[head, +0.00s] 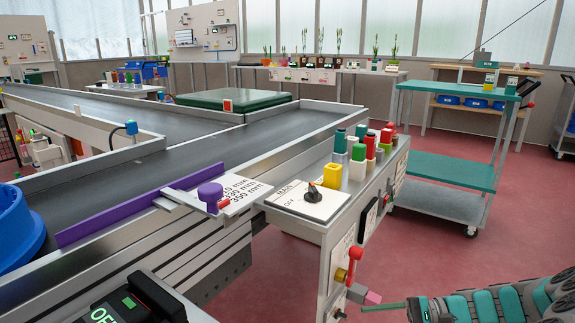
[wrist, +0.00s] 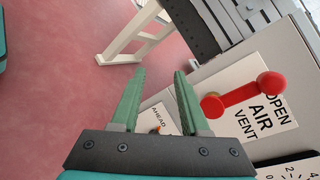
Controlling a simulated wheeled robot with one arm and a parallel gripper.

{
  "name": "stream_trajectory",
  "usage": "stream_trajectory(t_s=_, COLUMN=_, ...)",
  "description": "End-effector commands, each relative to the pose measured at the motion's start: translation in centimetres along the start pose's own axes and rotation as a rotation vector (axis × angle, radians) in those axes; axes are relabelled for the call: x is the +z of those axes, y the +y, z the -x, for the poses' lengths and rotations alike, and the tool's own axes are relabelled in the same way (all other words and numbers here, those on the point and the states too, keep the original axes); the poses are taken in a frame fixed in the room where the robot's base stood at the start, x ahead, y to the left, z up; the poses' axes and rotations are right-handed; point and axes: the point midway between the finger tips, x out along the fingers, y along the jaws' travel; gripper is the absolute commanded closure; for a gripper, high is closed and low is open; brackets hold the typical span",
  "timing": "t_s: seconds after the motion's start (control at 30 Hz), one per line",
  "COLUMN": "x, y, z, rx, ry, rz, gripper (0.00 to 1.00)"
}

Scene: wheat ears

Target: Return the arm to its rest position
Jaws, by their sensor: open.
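My arm with teal and grey links (head: 500,303) reaches in from the lower right of the head view, low beside the control panel's end. My gripper (wrist: 158,72) shows in the wrist view with its two green fingers apart and nothing between them. In the head view a thin green finger (head: 385,306) points left, towards the panel. A red lever (wrist: 243,93) on a plate lettered OPEN AIR VENT is right of the fingers in the wrist view, apart from them. A red handle (head: 355,253) also shows on the panel's end in the head view.
The control panel (head: 338,240) carries a MAIN switch (head: 313,194) and several coloured buttons. A conveyor (head: 230,140) with a purple bar (head: 130,215) lies to the left. A teal-shelved trolley (head: 450,160) stands at the back right. The red floor (head: 440,255) between is clear.

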Motion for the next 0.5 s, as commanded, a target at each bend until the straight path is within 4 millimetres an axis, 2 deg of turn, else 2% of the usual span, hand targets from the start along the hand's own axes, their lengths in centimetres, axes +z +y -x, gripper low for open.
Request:
stream_trajectory(t_s=0.03, x=2.0, y=-0.7, z=-1.4, rx=0.062, ry=-0.012, rz=0.032, gripper=0.55)
stream_trajectory(t_s=0.2, x=7.4, y=-1.0, z=-5.1, rx=0.259, ry=-0.032, rz=0.121, gripper=0.55)
stream_trajectory(t_s=0.3, x=10.4, y=-0.5, z=-6.8, rx=0.375, ry=-0.038, rz=0.170, gripper=0.55)
stream_trajectory(t_s=0.5, x=15.7, y=1.3, z=-8.8, rx=0.600, ry=-0.015, rz=0.269, gripper=0.55)
